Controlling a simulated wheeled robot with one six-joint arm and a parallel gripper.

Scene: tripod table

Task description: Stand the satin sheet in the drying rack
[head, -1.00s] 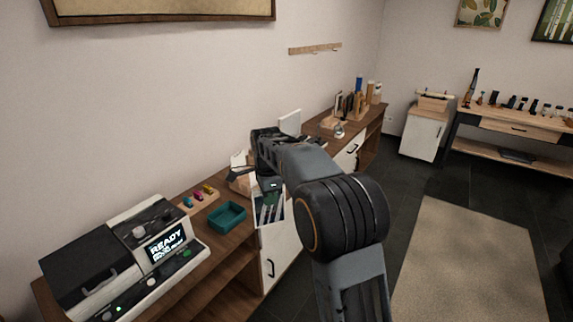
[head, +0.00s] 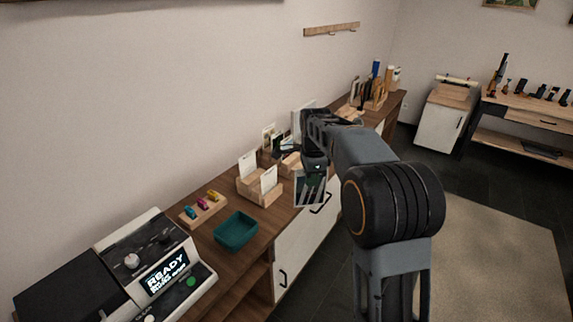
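My gripper (head: 312,169) is over the front edge of the wooden counter and seems shut on a printed sheet (head: 310,189). The sheet hangs below it, dark teal with pale streaks and a light border. The frames do not show whether its finish is satin. A light wooden rack (head: 259,192) stands on the counter to the left of my gripper, with white sheets upright in it. The sheet is apart from this rack. My arm hides part of the counter behind the gripper, where more wooden holders and cards partly show.
A teal tray (head: 236,231) and a wooden block with small coloured items (head: 203,208) are left of the rack. A printer with a READY screen (head: 137,268) stands at the near left. Upright holders (head: 372,92) crowd the far counter. The floor at right is open.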

